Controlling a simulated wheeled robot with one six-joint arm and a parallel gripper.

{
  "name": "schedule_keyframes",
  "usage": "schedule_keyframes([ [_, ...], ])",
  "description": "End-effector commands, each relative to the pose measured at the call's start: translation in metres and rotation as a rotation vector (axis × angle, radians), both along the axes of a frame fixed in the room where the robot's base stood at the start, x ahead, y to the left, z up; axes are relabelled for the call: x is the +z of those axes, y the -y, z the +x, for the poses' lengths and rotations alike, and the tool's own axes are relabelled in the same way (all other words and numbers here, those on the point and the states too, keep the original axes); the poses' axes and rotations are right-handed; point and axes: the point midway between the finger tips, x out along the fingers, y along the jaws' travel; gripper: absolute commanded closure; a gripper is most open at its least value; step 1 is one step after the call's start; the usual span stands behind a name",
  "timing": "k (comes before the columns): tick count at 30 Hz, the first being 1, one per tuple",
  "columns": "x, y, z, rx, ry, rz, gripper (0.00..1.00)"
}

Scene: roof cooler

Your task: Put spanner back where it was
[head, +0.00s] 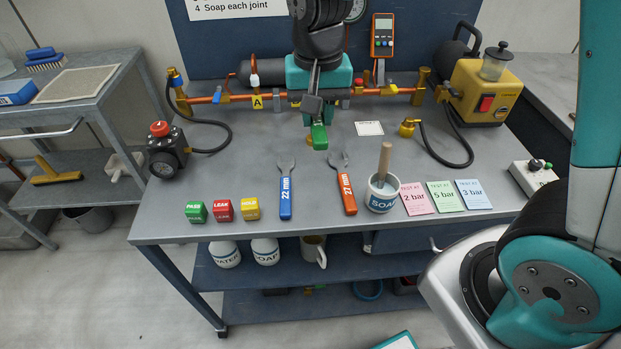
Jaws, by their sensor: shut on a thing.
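My gripper (313,104) hangs over the back middle of the bench, in front of the copper pipe. It is shut on a spanner with a green handle (319,137). The green end points toward the front of the bench; the spanner's head is mostly hidden by my gripper. I cannot tell whether the spanner touches the pipe or bench. A blue 22 mm spanner (286,192) and an orange 27 mm spanner (346,190) lie on the bench, heads to the back, with bare bench between them.
The copper pipe (204,98) runs across the back. A soap pot (381,194) with a brush stands right of the orange spanner, beside coloured pressure cards (444,196). Green, red and yellow blocks (223,210) sit front left. A yellow pump (481,90) stands back right.

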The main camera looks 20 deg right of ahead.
Motion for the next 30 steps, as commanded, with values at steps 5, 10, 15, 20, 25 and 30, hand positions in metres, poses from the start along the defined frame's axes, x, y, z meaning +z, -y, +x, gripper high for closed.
schedule_keyframes([
  [5,-0.052,0.001,-0.001,0.0,-0.009,-0.002,1.0],
  [10,-0.1,0.001,-0.002,0.001,-0.009,-0.002,1.0],
  [15,-0.132,0.0,-0.001,0.001,-0.004,-0.001,1.0],
  [20,-0.146,0.0,0.0,0.001,-0.002,0.0,1.0],
  [25,-0.171,0.0,-0.001,0.001,-0.004,-0.001,1.0],
  [30,-0.182,0.0,0.0,0.001,-0.001,0.0,1.0],
])
